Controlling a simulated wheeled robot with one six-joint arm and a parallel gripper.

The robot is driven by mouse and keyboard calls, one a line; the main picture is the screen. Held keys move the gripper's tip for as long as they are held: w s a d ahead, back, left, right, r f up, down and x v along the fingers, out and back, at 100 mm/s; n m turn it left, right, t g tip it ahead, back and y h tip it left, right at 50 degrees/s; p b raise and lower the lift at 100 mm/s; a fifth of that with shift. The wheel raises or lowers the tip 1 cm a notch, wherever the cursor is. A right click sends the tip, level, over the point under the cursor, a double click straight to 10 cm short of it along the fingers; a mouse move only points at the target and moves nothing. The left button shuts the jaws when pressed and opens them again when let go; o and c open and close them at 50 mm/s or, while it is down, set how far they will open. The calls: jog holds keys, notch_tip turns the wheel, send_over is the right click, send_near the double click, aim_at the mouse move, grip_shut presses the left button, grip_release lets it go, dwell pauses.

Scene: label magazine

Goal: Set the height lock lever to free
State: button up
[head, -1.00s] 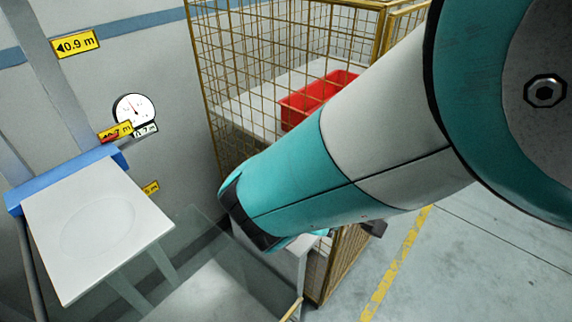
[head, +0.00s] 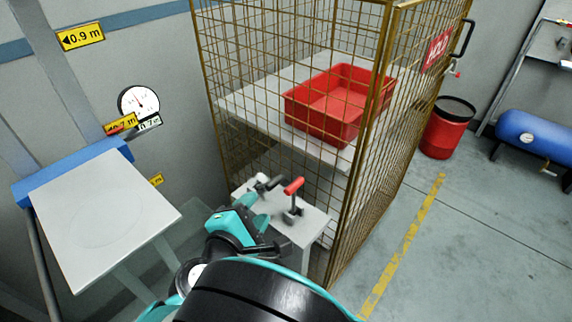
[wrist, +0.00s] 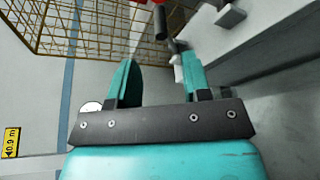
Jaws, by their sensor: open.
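A lever with a red grip on a dark post (head: 292,204) stands on a small grey stand (head: 313,222) beside the cage. A dark handle with a pale end (head: 262,181) is on the same stand to its left. No lock marking is readable on either. My gripper (head: 258,209) is over the stand's left side, left of the red-grip lever and apart from it. In the wrist view my gripper (wrist: 160,62) has its two teal fingers spread with nothing held. A dark cylinder with a red part (wrist: 160,24) shows beyond the fingertips. A pale piece is near the right finger.
A yellow wire cage (head: 345,225) rises behind the stand, with a red bin (head: 325,135) on a shelf inside. A white platform (head: 105,215) with a blue edge is at left, below a round gauge (head: 139,101). Open floor (head: 450,260) lies at right.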

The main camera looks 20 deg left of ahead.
aim_at(273, 186)
jog(key=b+x, duration=0.2)
jog(key=x, duration=0.9)
grip_shut()
jog(key=shift+d, duration=0.1)
